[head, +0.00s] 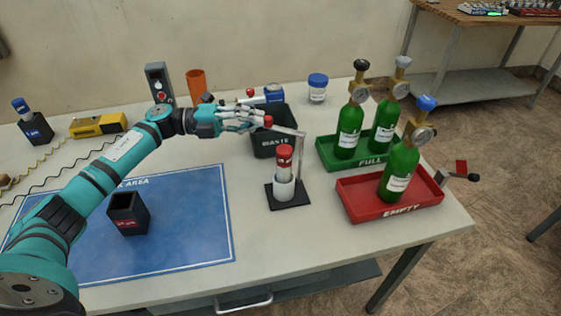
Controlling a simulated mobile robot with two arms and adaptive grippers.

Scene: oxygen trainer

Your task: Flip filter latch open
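The filter holder is a white cup (283,190) on a black base, with a red and white filter (284,160) standing upright in it. A thin grey latch bar (288,130) rises at the holder's right side and bends left above the filter. A red knob (268,121) shows at its left end. My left gripper (254,116) is right beside this knob, above the waste bin. Its fingers are small and overlap in view, so I cannot tell whether they touch the knob or how wide they are apart. My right gripper is not in view.
A black waste bin (266,144) stands behind the holder. A green tray (325,153) and a red tray (352,207) hold green bottles with gauges at right. A black box (128,213) stands on the blue mat (200,225). The table front by the holder is clear.

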